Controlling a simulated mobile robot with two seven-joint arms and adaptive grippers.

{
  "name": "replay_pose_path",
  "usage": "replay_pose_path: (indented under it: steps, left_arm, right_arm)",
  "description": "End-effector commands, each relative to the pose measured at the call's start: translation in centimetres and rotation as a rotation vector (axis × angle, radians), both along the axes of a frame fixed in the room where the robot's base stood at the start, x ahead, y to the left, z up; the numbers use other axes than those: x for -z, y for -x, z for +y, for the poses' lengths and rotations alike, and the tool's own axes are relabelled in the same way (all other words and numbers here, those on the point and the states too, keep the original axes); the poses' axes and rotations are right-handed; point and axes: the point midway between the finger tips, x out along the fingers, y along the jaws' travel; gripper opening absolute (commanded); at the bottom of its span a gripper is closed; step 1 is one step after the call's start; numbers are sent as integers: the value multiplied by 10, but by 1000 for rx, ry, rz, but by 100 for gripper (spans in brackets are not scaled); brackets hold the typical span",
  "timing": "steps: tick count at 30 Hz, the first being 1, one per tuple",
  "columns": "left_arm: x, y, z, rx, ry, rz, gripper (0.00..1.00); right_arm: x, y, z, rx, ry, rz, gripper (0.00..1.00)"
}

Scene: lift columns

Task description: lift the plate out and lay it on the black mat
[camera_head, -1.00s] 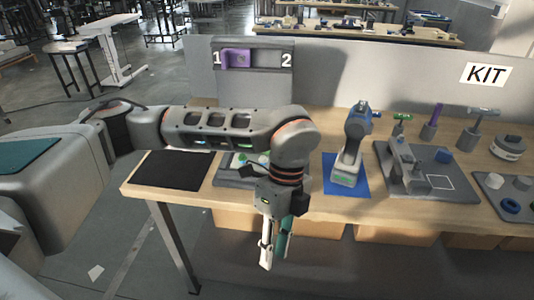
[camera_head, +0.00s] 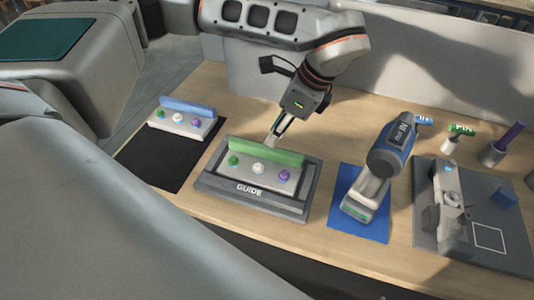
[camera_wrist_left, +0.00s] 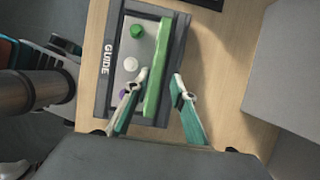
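A light grey plate (camera_head: 269,178) with a green upright bar (camera_head: 262,152) and green, white and purple knobs sits in the dark GUIDE tray (camera_head: 213,186). It also shows in the left wrist view, where the green bar (camera_wrist_left: 158,70) stands along its edge. My left gripper (camera_head: 275,138) is at the back of that bar. In the wrist view its two fingers (camera_wrist_left: 160,80) are apart, one on each side of the bar, with a gap on the right. The black mat (camera_head: 150,158) lies left of the tray. My right gripper is not in view.
A similar plate (camera_head: 182,122) with a blue bar (camera_head: 188,107) lies on the back part of the mat. A drill (camera_head: 392,150) stands on a blue mat (camera_head: 365,228) right of the tray. A grey fixture board (camera_head: 500,245) is farther right. A grey panel stands behind the table.

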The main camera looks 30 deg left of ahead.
Motion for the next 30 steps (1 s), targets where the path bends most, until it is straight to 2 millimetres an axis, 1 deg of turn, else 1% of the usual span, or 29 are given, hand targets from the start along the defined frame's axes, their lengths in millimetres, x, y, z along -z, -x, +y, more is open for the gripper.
replay_pose_path:
  steps: [1,5,12,15,18,24,26,27,30]
  left_arm:
    - [6,1,2,0,0,3,25]
    - [17,3,5,2,1,3,25]
    - [49,8,12,2,1,4,25]
    - [58,8,16,2,1,2,25]
    - [62,8,17,2,1,1,25]
    - [62,8,17,2,1,0,25]
    - [62,8,17,2,1,0,9]
    - [62,8,17,2,1,0,0]
    - [62,8,17,2,1,0,0]
  right_arm:
    - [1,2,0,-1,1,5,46]
    - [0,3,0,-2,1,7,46]
    - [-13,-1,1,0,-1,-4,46]
    - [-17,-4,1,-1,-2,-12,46]
    - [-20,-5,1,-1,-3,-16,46]
    - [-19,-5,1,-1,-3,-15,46]
    - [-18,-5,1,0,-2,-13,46]
    - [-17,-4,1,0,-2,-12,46]
    - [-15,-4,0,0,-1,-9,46]
